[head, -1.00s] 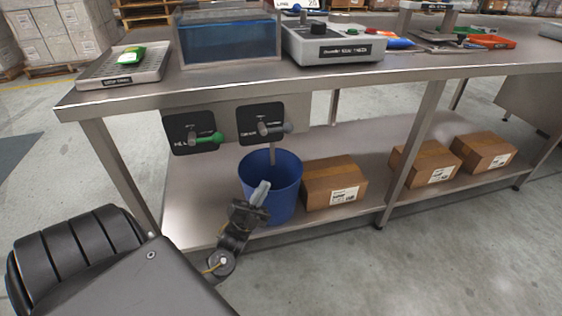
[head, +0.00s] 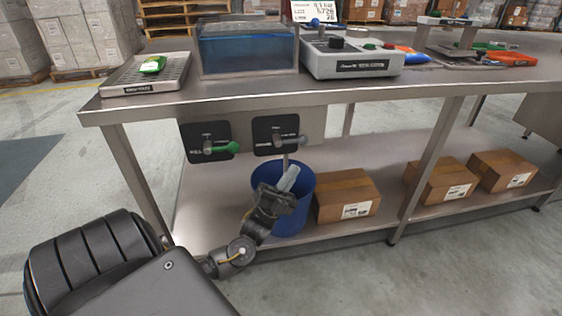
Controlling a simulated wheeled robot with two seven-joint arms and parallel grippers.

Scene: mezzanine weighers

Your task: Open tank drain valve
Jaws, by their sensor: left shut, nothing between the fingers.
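The water tank (head: 247,52), clear with blue water, stands on the bench top. Below the bench edge are two black valve plates. The left valve has a green handle (head: 222,148) and a label that seems to read FILL. The right valve, which looks like the drain valve, has a grey handle (head: 288,139) lying sideways to the right. A pipe drops from it toward the blue bucket (head: 302,196) on the lower shelf. My left gripper (head: 289,178) is shut and empty, in front of the bucket and below the grey handle, apart from it. My right gripper is not in view.
Cardboard boxes (head: 346,194) sit on the lower shelf right of the bucket. A drip tray (head: 146,75) with a green packet stands left of the tank, a weigher (head: 348,60) right of it. Bench legs (head: 428,170) and the bench edge bound the space.

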